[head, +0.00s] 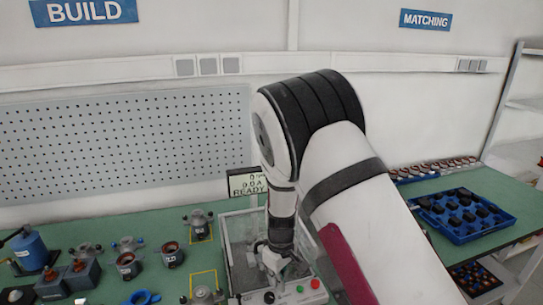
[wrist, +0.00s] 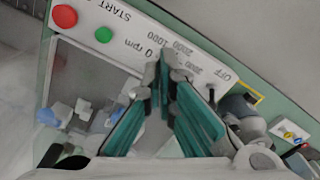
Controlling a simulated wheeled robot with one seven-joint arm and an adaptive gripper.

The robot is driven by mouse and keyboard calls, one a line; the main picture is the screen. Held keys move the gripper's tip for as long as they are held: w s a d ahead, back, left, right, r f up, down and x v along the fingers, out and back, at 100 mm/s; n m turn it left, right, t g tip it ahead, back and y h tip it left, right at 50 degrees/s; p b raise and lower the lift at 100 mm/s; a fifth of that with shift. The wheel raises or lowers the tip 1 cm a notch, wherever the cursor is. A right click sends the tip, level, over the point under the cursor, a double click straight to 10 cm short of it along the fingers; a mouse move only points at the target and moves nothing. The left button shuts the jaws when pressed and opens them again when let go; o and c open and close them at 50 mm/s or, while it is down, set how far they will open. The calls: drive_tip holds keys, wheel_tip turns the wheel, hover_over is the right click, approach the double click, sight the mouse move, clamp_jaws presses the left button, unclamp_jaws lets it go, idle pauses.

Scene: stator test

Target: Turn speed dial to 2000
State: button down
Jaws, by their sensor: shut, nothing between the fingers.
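The speed dial (head: 268,297) is a small black knob on the white front panel of the test box in the head view, beside a green and a red button. In the wrist view the panel (wrist: 135,42) shows printed marks including rpm, 1000, 2000, 3000 and OFF. My gripper (wrist: 165,75) is shut and empty, with its tips over the panel among these marks. The tips hide most of the dial there, so its pointer setting cannot be read, nor whether they touch it. My gripper also shows above the box in the head view (head: 277,262).
The display (head: 247,184) behind the box reads 0.0 A and READY. The green button (wrist: 103,35) and red button (wrist: 65,15) lie to one side of the tips. Motor parts (head: 128,262) stand left on the green bench; a blue tray (head: 425,212) lies right.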

sight(273, 301)
wheel_tip(273, 301, down, 6)
drive_tip(key=shift+f+b, duration=0.1)
drive_tip(key=shift+b, duration=0.7)
drive_tip(key=shift+s+f, duration=0.15)
drive_tip(key=shift+f, duration=0.1)
drive_tip(key=shift+s+a, duration=0.1)
drive_tip(key=shift+s, duration=0.1)
drive_tip(key=shift+s+a+f, duration=0.15)
drive_tip(key=shift+s+a, duration=0.35)
drive_tip(key=shift+s, duration=0.05)
drive_tip(key=shift+s+a, duration=0.1)
drive_tip(key=shift+a, duration=0.2)
drive_tip(key=shift+r+p, duration=0.2)
drive_tip(key=shift+p, duration=0.1)
idle(0.4)
